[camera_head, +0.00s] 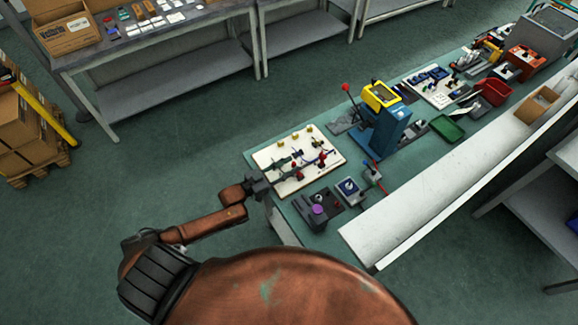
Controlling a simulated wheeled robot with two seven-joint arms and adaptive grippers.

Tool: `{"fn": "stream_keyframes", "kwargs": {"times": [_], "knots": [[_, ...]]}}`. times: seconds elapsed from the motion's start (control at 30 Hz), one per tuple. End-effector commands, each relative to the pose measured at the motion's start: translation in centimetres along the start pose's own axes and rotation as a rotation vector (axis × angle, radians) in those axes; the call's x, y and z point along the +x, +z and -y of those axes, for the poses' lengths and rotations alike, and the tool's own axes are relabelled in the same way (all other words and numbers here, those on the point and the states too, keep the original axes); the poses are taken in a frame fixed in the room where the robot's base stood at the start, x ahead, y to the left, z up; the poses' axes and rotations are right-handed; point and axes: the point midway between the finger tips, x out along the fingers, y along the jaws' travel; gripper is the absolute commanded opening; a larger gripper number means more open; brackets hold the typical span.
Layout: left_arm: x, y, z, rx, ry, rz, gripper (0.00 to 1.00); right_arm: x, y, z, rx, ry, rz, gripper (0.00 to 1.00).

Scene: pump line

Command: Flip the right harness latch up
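A cream board (268,155) lies at the near left end of the green worktop. It carries several small dark fixtures, brass-yellow pieces along its far edge and red pieces at its right side (322,160). The harness latches are too small to tell apart, so I cannot tell which is the right one or whether it is up or down. My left gripper (277,178) reaches in from the left over the board's near-left edge. Its dark fingers are small and blend with the fixtures, so opening and contact cannot be told. My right gripper is not in view.
A blue and yellow press (388,125) with a red-knobbed lever stands right of the board. Small dark fixtures (317,211) sit at the near edge. A white shelf (430,200) runs along the right. Green and red trays lie farther back.

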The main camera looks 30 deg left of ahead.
Motion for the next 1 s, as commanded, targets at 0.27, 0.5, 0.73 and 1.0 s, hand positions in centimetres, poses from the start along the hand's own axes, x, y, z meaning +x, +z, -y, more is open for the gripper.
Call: {"fn": "stream_keyframes", "kwargs": {"times": [0.27,0.5,0.73,1.0], "knots": [[0.1,0.0,0.0,0.0,0.001,0.0,0.26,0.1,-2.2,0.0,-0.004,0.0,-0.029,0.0],[0.1,0.0,0.0,0.0,0.001,0.0,0.1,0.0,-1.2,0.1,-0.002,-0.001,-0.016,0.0],[0.1,0.0,0.0,0.0,0.001,0.0,0.0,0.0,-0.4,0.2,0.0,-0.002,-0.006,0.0],[0.0,-0.1,0.0,0.012,0.0,0.0,0.0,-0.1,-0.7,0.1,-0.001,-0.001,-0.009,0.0]]}}
